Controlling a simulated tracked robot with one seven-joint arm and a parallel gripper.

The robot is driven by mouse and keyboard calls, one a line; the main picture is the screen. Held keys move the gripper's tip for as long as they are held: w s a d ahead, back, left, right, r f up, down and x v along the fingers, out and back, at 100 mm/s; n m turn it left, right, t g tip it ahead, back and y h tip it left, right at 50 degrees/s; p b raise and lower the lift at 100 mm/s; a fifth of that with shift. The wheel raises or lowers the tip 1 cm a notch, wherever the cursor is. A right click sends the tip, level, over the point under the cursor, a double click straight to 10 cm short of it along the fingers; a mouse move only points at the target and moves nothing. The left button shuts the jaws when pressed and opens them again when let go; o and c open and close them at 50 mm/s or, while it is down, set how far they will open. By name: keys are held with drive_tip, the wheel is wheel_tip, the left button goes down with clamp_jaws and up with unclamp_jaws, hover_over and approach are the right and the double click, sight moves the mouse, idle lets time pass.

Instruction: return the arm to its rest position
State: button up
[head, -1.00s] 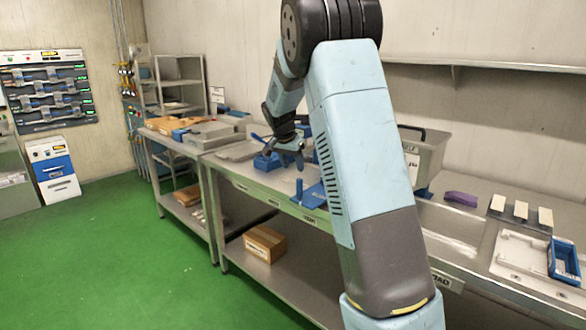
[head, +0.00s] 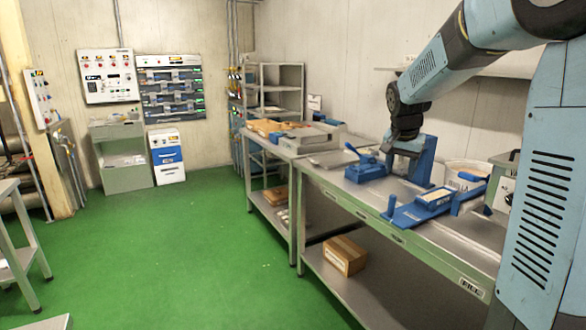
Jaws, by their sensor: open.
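My pale blue and black arm comes in from the right in the head view, bends near the top right and reaches back toward the left. My gripper (head: 398,137) hangs at its far end, dark and pointing down above the workbench (head: 345,192). It is open, and I see nothing held in it. It is small here, and its fingertips are hard to make out against a blue fixture (head: 424,160) close behind or beside it. I cannot tell whether they touch.
A blue clamp-like tool (head: 366,168) and a blue device with a long plate (head: 432,204) lie on the bench. A white tub (head: 466,174) stands behind them. A cardboard box (head: 344,255) sits on the lower shelf.

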drive_tip(key=s+a+n+t+y, duration=0.1)
drive_tip(key=s+a+n, duration=0.2)
drive_tip(key=s, duration=1.2)
drive_tip(key=s+a+r+n+t, duration=0.1)
drive_tip(key=s+a+n, duration=0.2)
drive_tip(key=s, duration=1.3)
drive_tip(key=shift+s+r+n+y, duration=0.25)
drive_tip(key=shift+n+y, duration=0.15)
drive_tip(key=shift+n, duration=0.2)
drive_tip(key=shift+c, duration=1)
